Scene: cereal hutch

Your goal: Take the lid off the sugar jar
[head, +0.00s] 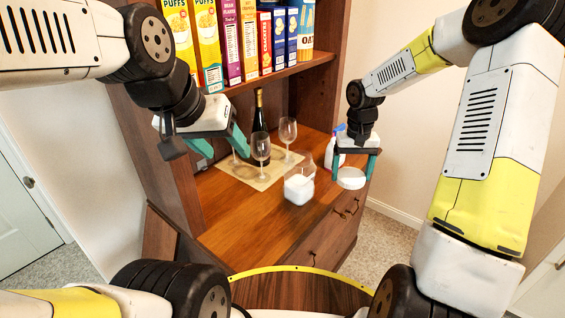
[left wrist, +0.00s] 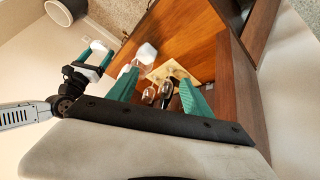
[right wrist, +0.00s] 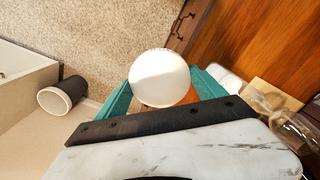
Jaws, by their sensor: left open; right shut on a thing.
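The sugar jar (head: 299,188) is clear, holds white sugar and stands open on the hutch counter; it also shows in the left wrist view (left wrist: 146,53). The round white lid (head: 351,178) is between the fingers of my right gripper (head: 353,172), to the right of the jar and apart from it. In the right wrist view the lid (right wrist: 160,78) sits between the teal fingertips. My left gripper (head: 222,140) is open and empty, above the counter's left side near the wine glasses.
Wine glasses (head: 261,147) and a dark bottle (head: 259,112) stand on a beige mat (head: 245,179) behind the jar. A spray bottle (head: 332,150) stands at the back right. Cereal boxes (head: 231,42) fill the shelf above. The front of the wooden counter (head: 245,225) is clear.

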